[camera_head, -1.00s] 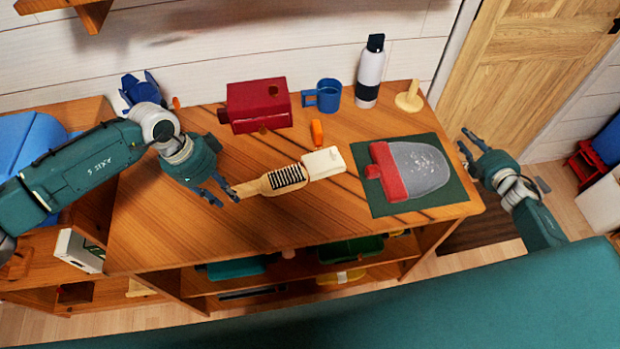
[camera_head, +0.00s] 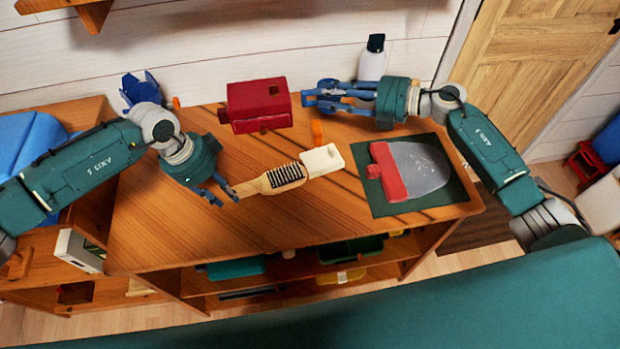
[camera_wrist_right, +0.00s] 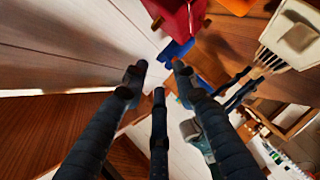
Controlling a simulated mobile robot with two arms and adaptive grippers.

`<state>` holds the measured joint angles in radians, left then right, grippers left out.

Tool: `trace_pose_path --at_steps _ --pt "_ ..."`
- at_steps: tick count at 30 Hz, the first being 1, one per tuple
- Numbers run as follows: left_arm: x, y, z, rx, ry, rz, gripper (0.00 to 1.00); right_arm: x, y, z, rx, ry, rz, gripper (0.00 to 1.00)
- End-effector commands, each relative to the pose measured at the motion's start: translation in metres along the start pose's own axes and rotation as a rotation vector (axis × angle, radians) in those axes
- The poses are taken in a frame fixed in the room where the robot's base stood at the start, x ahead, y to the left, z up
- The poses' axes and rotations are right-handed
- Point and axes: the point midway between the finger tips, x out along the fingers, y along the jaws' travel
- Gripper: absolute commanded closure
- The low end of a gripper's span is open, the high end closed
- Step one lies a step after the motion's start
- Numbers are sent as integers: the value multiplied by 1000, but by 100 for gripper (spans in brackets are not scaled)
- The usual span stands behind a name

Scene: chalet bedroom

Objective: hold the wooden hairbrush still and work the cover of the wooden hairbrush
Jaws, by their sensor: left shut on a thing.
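The wooden hairbrush (camera_head: 255,185) shows black bristles and points to the right over the table's middle. Its cream cover (camera_head: 322,160) is at the bristle end, covering or touching the tip; how far it reaches over the head I cannot tell. The cover also shows at the upper right of the right wrist view (camera_wrist_right: 293,38). My left gripper (camera_head: 226,192) is shut on the end of the hairbrush handle. My right gripper (camera_head: 310,98) is above the back of the table, behind the cover, with its fingers pointing left. Its fingers are apart and empty in the right wrist view (camera_wrist_right: 159,75).
A red box (camera_head: 257,105) stands just left of my right fingertips. An orange object (camera_head: 317,132) lies behind the cover. A bottle (camera_head: 372,62) is partly hidden behind my right gripper. A red-and-grey object (camera_head: 412,172) lies on a dark green mat (camera_head: 461,201). The table front is clear.

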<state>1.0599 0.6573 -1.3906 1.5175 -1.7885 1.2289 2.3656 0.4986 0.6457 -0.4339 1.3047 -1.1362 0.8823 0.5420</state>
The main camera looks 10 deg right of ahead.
Motion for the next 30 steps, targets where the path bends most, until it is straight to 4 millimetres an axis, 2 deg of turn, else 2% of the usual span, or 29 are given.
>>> trace_pose_path --at_steps 1,5,7,9,13,16,19,24,30 --pt "1 1 1 0 -2 2 95 12 2 -23 -68 57 -61 72" --pt "1 1 1 0 -1 2 95 32 -15 -81 -275 207 -297 72" --pt "1 1 1 0 -1 2 95 32 -33 -106 -427 276 -487 72" --pt "1 1 0 0 -1 2 95 21 -50 -115 -566 305 -681 72" --pt "1 1 1 0 -1 2 95 -10 -62 -105 -773 274 -989 72" --pt "1 1 1 -1 -2 2 95 -32 -59 -91 -876 216 -1158 72" --pt "1 1 1 -1 -2 2 95 -46 -53 -82 -931 169 -1252 72" --pt "1 1 1 -1 -1 2 95 -52 -53 -75 -957 140 -1303 72" --pt "1 1 1 -1 -1 2 95 -46 -74 -66 -954 144 -1304 72"
